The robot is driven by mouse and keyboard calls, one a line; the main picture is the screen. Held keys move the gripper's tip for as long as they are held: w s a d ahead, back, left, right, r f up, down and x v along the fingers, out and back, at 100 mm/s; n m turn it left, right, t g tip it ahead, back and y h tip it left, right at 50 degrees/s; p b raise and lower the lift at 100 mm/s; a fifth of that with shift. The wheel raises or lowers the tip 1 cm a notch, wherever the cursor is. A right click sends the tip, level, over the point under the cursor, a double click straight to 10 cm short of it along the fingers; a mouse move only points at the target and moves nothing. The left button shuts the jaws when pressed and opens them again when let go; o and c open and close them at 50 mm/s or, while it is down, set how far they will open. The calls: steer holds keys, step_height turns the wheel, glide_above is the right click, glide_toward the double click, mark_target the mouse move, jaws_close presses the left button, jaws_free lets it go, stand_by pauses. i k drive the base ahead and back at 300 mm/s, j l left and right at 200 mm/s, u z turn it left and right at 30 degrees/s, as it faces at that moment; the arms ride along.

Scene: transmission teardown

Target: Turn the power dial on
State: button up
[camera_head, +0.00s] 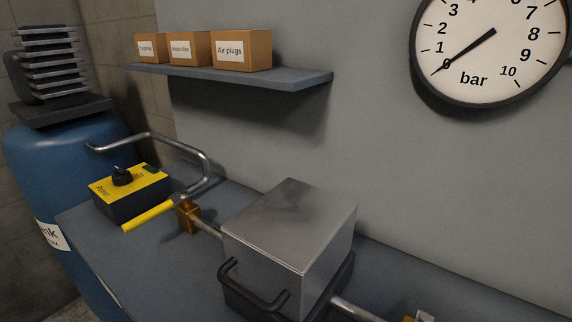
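The power dial (122,176) is a small black knob on top of a yellow and black switch box (132,208). The box stands at the left end of the grey bench. Which setting the dial points to cannot be told. A dark patch sits at the box's back right corner. My gripper is not in view.
A bent metal pipe (209,165) arches behind the box. A yellow lever (148,215) on a brass valve lies beside it. A metal block (290,235) with a black handle stands centre. A shelf (290,80) holds three cartons. The gauge (490,50) reads about 0 bar.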

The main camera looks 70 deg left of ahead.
mark_target(120, 177)
steer(key=u, duration=2.5)
